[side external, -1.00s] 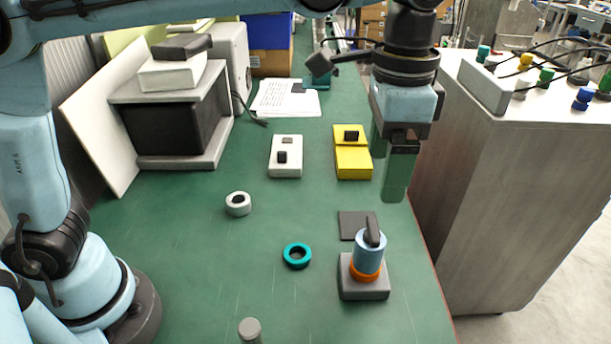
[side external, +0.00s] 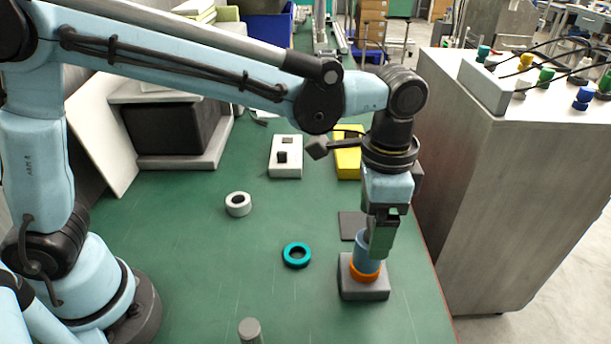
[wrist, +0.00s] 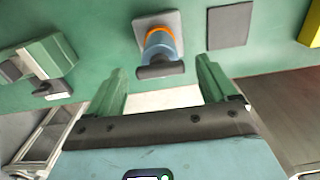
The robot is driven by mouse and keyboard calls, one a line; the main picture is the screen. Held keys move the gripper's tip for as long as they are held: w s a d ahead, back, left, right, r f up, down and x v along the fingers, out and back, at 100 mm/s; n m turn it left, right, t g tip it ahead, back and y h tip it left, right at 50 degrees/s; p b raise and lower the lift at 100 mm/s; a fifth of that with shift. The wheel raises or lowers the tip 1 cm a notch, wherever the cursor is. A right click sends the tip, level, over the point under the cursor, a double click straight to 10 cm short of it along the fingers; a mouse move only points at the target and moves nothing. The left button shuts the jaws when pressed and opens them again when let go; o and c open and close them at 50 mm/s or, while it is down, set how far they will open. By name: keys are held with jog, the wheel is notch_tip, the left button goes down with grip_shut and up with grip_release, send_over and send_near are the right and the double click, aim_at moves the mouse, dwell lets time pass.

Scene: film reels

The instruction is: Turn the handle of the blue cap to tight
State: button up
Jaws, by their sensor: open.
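The blue cap (side external: 365,249) stands upright above an orange ring (side external: 365,275) on a grey square base near the table's right edge. In the wrist view the cap (wrist: 163,45) lies just beyond the fingertips, with its dark bar handle (wrist: 160,71) crossing its top. My gripper (side external: 381,247) is over the cap in the side view, and its green fingers hide the handle there. In the wrist view my gripper (wrist: 162,75) is open, with the handle roughly centred between the two fingers. I cannot tell whether a finger touches the handle.
A dark flat square (side external: 352,226) lies just behind the base. A teal ring (side external: 297,264), a white ring (side external: 238,212) and a grey cylinder (side external: 249,330) are to the left. White (side external: 286,168) and yellow (side external: 347,170) boxes stand farther back. The green table between them is clear.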

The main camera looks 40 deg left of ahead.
jog(key=shift+c, duration=0.4)
jog(key=c, duration=1)
jog(key=shift+m, duration=0.4)
jog(key=o, duration=1.1)
notch_tip(320, 180, up, 12)
jog(key=shift+r, duration=0.1)
